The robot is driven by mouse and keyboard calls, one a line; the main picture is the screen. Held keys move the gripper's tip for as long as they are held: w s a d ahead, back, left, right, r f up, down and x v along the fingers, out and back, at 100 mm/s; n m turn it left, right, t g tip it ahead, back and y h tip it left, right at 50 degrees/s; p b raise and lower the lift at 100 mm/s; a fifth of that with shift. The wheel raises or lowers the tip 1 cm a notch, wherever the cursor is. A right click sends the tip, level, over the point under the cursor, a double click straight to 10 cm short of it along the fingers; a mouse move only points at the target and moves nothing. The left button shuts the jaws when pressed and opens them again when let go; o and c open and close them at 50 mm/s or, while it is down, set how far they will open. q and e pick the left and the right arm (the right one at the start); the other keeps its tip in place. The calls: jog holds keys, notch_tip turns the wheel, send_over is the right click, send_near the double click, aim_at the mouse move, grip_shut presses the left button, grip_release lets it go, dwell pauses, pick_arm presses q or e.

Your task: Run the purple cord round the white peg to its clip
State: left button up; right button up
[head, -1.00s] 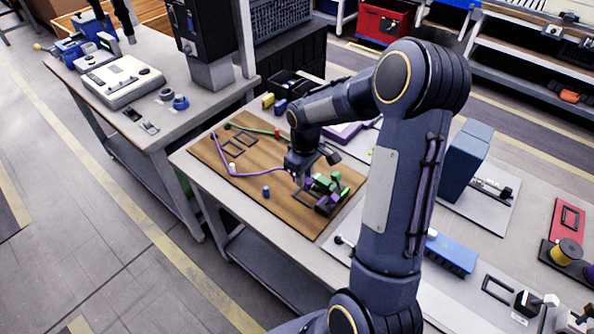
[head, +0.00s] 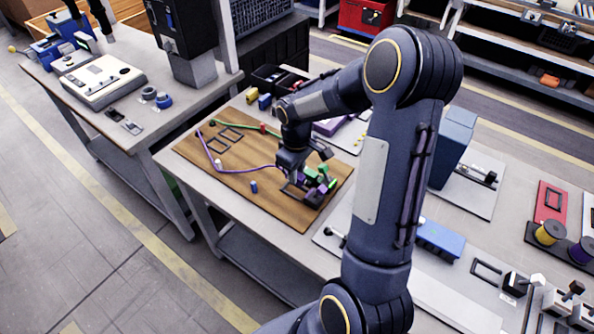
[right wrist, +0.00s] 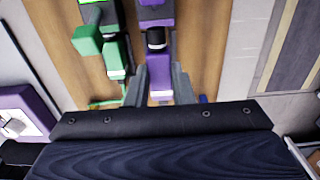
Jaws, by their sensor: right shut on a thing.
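The purple cord (head: 243,171) runs from the far left of the brown board (head: 225,186), bends around the near left side of the white peg (head: 217,163), and leads right to my right gripper (head: 290,170). In the right wrist view this gripper (right wrist: 160,92) is shut on a purple piece (right wrist: 160,77), which looks like the cord's end. A purple clip (right wrist: 155,14) lies just ahead of the fingers and a green clip (right wrist: 90,42) beside it. In the head view my right gripper partly hides the purple clip. My left gripper is out of view.
A green cord (head: 245,126) crosses the far side of the board, near black frames (head: 229,134). A blue peg (head: 254,186) stands near the board's front edge, left of the gripper. A blue block (head: 440,238) lies further right on the table.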

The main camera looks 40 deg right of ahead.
jog(key=shift+w, duration=0.1)
dwell(0.5)
jog(key=shift+f+b, duration=1.55)
jog(key=shift+f, duration=0.35)
jog(key=shift+f+b, duration=0.5)
jog(key=shift+f, duration=0.15)
jog(key=o, duration=1)
notch_tip(320, 180, up, 7)
jog(key=shift+f, duration=0.15)
jog(key=shift+r, duration=0.6)
